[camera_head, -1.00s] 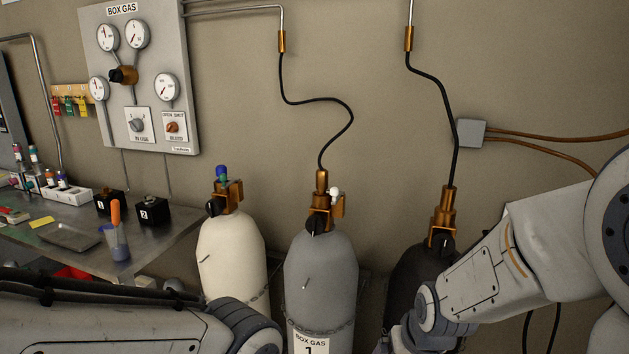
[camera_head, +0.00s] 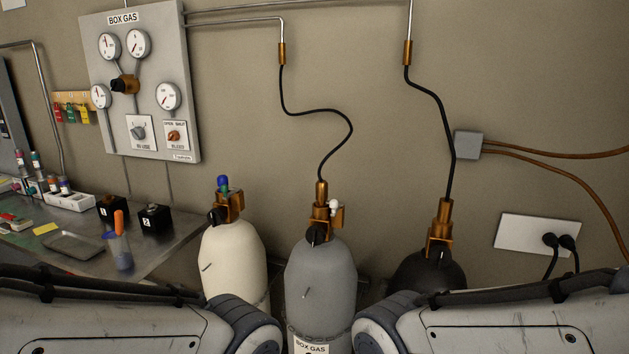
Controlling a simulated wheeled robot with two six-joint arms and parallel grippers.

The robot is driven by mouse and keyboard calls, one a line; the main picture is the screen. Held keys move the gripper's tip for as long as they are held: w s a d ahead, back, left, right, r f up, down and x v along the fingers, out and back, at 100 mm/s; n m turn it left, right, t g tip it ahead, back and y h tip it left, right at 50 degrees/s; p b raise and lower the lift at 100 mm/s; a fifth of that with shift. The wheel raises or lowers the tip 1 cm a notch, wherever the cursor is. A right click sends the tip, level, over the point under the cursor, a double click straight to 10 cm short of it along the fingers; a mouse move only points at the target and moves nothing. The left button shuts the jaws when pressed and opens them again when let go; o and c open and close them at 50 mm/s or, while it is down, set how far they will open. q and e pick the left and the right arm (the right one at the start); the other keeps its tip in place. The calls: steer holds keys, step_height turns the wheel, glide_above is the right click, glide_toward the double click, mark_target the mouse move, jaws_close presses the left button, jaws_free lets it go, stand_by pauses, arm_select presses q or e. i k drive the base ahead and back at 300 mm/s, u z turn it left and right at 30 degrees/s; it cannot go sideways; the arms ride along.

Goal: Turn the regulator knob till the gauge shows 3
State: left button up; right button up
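The BOX GAS panel (camera_head: 150,95) hangs on the wall at the upper left. A black regulator knob (camera_head: 119,86) on a brass body sits at its middle. Gauges stand around it: upper left (camera_head: 109,45), upper right (camera_head: 138,43), lower left (camera_head: 101,96) and lower right (camera_head: 168,96). Their needles and numbers are too small to read. My two arms cross the bottom of the view from left and right. Both grippers are out of view, and nothing of mine touches the knob.
A white cylinder (camera_head: 235,262), a grey cylinder (camera_head: 320,275) and a black cylinder (camera_head: 428,272) stand before the wall. A metal bench (camera_head: 165,238) with small items is at the left.

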mark_target(117, 85)
steer(key=k, duration=0.55)
steer(key=u, duration=0.6)
steer(key=i, duration=0.4)
steer(key=u, duration=0.95)
steer(key=i, duration=1.3)
steer(key=z, duration=0.15)
